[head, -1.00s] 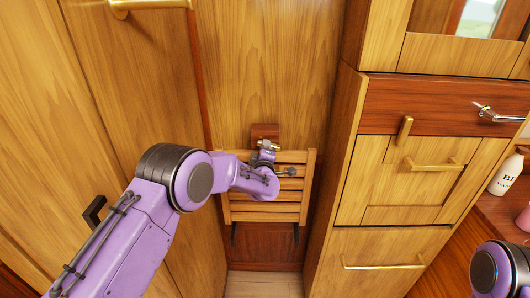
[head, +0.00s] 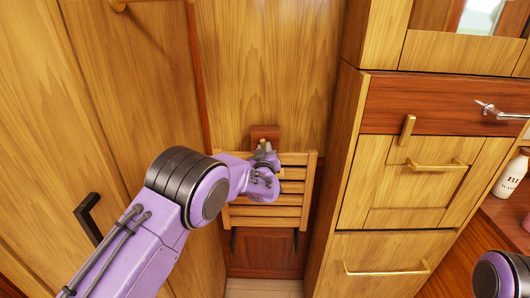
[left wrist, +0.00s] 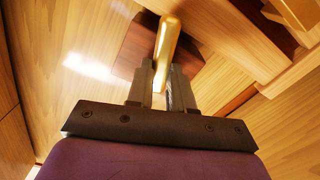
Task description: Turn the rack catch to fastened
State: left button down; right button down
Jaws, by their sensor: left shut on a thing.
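The rack catch is a small brass bar (head: 263,143) on a red-brown wooden block (head: 265,131), just above the folded slatted rack (head: 290,211). It looks roughly upright in the head view, partly hidden by my gripper. My left gripper (head: 264,153) is at the catch, in front of the rack's top edge. In the left wrist view the brass bar (left wrist: 169,35) stands between the two fingers (left wrist: 160,80), which are shut on it. My right gripper is out of view.
A cabinet with drawers (head: 432,166) and brass handles stands close on the right. A tall wooden door with a black handle (head: 87,218) is on the left. A white bottle (head: 511,175) stands on a shelf at far right.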

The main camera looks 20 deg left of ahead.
pick_arm(q)
jog(key=shift+f+m, duration=0.15)
jog(key=shift+m, duration=1.65)
jog(key=c, duration=1)
grip_release()
